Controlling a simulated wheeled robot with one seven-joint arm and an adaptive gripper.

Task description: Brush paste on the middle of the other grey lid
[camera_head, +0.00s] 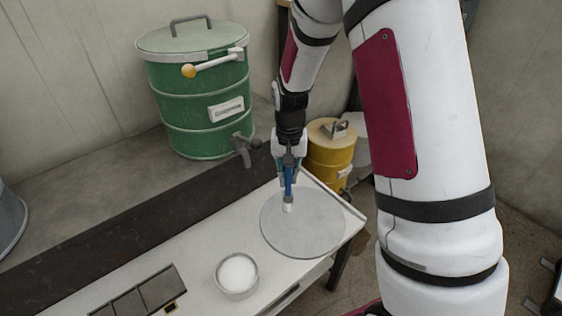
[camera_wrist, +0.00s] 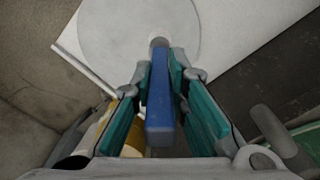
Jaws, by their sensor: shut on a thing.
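My gripper (camera_head: 289,165) is shut on the blue handle of a brush (camera_head: 288,188), which points down at the round grey lid (camera_head: 318,235) on the white table. The brush tip is over the upper left part of the lid; I cannot tell whether it touches. A bowl of white paste (camera_head: 237,274) stands on the table to the lid's lower left.
A green drum (camera_head: 200,100) with a grey lid and a tap stands at the back left. A yellow can (camera_head: 330,152) stands behind the table. Dark grey plates (camera_head: 140,300) lie at the table's front left. White table top (camera_head: 205,245) is bare left of the lid.

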